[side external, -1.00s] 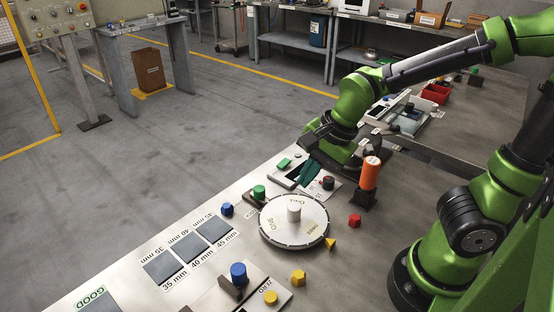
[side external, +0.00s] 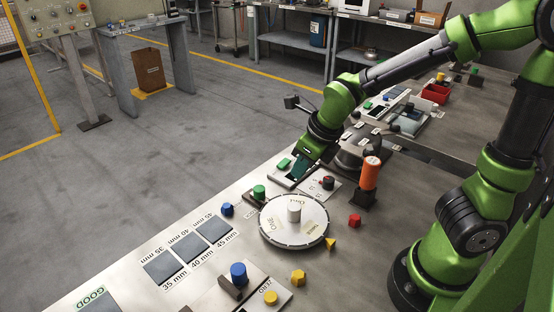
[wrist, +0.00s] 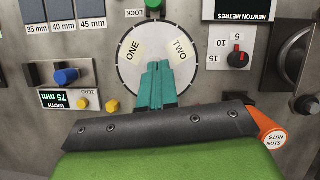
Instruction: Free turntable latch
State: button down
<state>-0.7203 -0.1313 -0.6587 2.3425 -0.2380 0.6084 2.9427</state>
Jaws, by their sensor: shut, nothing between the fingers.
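The turntable (side external: 276,229) is a round white disc with a raised centre knob (side external: 294,210) and word labels; ONE and TWO read in the wrist view. Beside its far left rim is the latch, a green knob (side external: 259,190) on a small plate.
An orange container (side external: 370,173) stands right of the disc. A black-and-red dial (side external: 328,183) and a display panel lie beyond it. Blue (side external: 238,272) and yellow (side external: 270,298) knobs are near the front. A red block (side external: 354,220) and yellow pieces lie loose.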

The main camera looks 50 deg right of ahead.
aim_at(258, 186)
dwell(0.3)
jog(key=x, duration=1)
jog(key=w, duration=0.3)
jog(key=shift+w+a, duration=0.1)
jog(key=shift+a, duration=0.2)
jog(key=shift+w, duration=0.35)
jog(key=shift+w+a, duration=0.1)
jog(key=shift+w, duration=1.7)
